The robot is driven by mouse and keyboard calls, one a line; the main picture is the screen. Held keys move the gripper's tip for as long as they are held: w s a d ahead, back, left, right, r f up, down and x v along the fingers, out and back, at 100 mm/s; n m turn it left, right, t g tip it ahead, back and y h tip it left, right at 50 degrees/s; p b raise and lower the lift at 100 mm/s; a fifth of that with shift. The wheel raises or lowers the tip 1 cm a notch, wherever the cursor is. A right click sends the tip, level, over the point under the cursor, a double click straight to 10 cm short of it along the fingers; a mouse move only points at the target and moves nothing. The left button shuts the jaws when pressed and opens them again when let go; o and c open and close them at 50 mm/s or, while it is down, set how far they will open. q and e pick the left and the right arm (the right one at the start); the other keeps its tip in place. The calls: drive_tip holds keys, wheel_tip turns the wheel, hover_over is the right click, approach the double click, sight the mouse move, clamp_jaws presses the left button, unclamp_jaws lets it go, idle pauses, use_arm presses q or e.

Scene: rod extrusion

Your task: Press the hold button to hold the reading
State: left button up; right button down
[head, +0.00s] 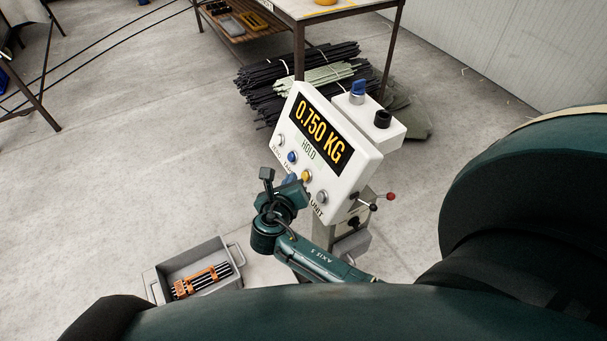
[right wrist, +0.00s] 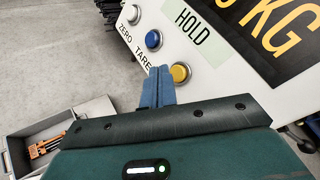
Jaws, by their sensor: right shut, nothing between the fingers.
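The white scale indicator (head: 345,165) stands on a post with its panel tilted up. Its dark display (head: 319,134) reads 0.750 KG in orange, and HOLD stands on a pale green patch (right wrist: 190,22) beside it. The yellow button (head: 306,176) also shows in the right wrist view (right wrist: 180,72), between the blue button (right wrist: 153,39) and a grey one (head: 322,197). My right gripper (head: 291,180) is shut and empty at the panel's lower edge. Its blue fingertips (right wrist: 160,72) are right beside the yellow button; I cannot tell whether they touch it. My left gripper is out of view.
A grey bin (head: 240,256) with bundled rods (head: 198,283) sits at lower left. Behind the indicator, stacks of dark and pale rods (head: 300,80) lie by a table (head: 345,8). A box with blue and black knobs (head: 370,118) adjoins the indicator.

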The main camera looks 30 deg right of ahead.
drive_tip(key=a, duration=0.1)
drive_tip(key=a+r+p, duration=0.1)
drive_tip(key=a+r, duration=0.1)
drive_tip(key=a, duration=0.1)
drive_tip(key=shift+w+p, duration=0.15)
drive_tip(key=shift+p, duration=0.2)
idle(0.5)
